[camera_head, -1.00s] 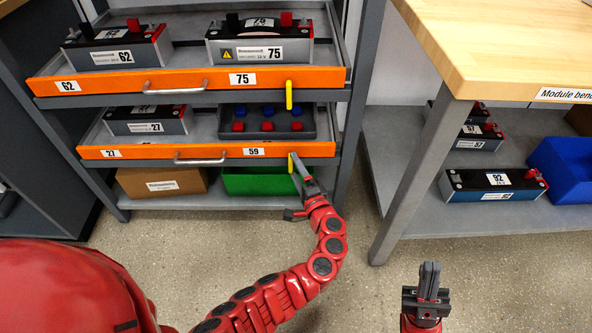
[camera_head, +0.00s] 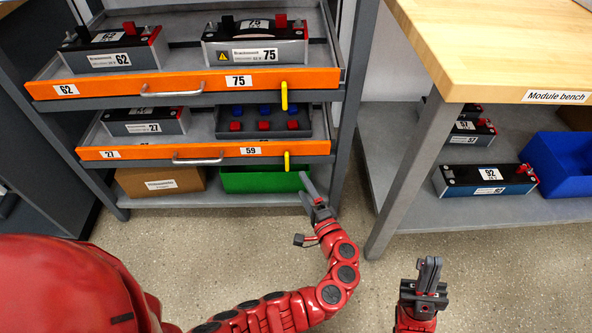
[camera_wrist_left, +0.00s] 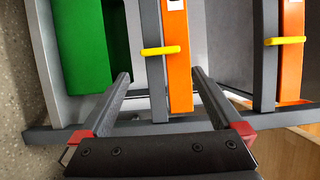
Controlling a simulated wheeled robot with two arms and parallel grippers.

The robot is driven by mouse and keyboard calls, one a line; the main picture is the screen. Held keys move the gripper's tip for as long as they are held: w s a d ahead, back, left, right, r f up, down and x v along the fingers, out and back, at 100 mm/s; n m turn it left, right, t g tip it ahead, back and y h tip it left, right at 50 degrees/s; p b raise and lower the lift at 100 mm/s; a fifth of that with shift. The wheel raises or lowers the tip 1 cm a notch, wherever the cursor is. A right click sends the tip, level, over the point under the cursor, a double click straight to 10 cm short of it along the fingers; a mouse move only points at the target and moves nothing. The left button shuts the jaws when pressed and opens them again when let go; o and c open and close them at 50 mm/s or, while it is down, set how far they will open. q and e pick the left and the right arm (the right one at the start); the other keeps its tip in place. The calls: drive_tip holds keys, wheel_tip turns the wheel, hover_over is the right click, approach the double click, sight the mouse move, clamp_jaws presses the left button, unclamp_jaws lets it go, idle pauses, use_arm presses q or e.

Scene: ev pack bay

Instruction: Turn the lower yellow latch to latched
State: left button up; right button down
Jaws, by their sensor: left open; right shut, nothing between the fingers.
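The lower yellow latch (camera_head: 287,161) sits at the right end of the lower orange tray front (camera_head: 205,151) and stands upright. In the left wrist view the lower latch (camera_wrist_left: 160,50) lies ahead of the gap between my fingers, apart from them. My left gripper (camera_head: 306,185) is just right of and below the latch in the head view, open and empty. The left wrist view shows its two fingers (camera_wrist_left: 160,76) wide apart. My right gripper (camera_head: 430,268) is shut and empty, low in front of the bench.
The upper yellow latch (camera_head: 284,96) also stands upright on the upper orange front (camera_head: 190,84). A grey rack post (camera_head: 348,130) stands close right of the latches. A green bin (camera_head: 262,181) sits below. The module bench (camera_head: 500,45) is at right, with open floor between.

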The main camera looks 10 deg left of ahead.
use_arm(q)
drive_tip(key=p+v, duration=0.1)
drive_tip(key=v, duration=0.8)
drive_tip(key=shift+p, duration=0.4)
drive_tip(key=shift+d, duration=0.1)
